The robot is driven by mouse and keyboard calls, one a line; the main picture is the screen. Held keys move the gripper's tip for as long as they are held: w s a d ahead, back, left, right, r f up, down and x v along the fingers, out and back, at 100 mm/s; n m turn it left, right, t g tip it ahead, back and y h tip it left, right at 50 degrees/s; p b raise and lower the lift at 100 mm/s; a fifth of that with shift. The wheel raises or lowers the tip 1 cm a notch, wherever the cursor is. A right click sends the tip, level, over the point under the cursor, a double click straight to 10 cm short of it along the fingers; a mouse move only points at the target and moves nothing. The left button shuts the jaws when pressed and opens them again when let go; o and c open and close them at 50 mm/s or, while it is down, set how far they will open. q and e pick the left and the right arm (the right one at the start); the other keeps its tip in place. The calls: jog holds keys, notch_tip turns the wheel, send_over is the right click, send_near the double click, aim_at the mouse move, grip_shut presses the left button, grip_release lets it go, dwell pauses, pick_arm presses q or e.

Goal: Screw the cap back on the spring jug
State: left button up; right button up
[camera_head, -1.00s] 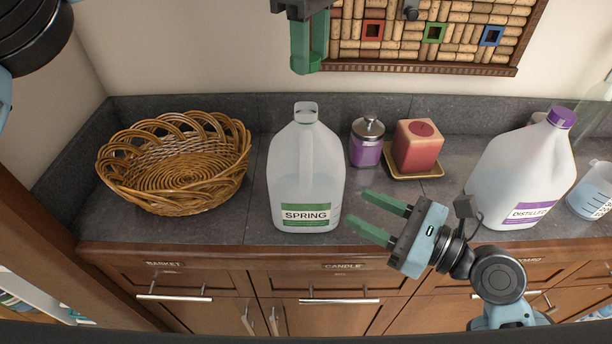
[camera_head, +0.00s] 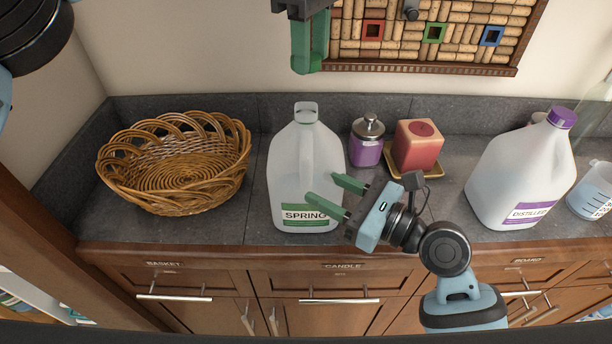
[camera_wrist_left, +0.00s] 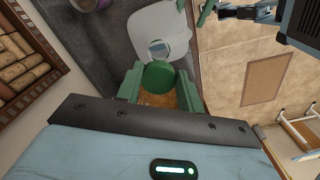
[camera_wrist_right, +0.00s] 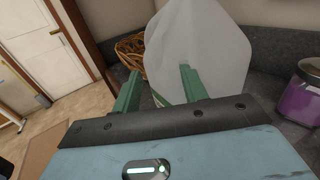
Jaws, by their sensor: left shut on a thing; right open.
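The spring jug (camera_head: 303,170) stands upright on the counter, white and translucent with a green label; its top (camera_head: 306,107) has no cap on it. My left gripper (camera_head: 310,65) is high above the jug, in front of the wall. In the left wrist view it is shut on the green cap (camera_wrist_left: 158,77), with the jug (camera_wrist_left: 160,30) beyond.
A wicker basket (camera_head: 180,165) stands left of the jug. A purple jar (camera_head: 367,148) and a red candle (camera_head: 417,147) on a tray stand behind right. A distilled jug (camera_head: 520,175) and a measuring cup (camera_head: 592,190) are at right. A cork board (camera_head: 420,45) hangs behind.

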aim_at(307, 180)
jog(key=shift+x, duration=2.3)
grip_shut()
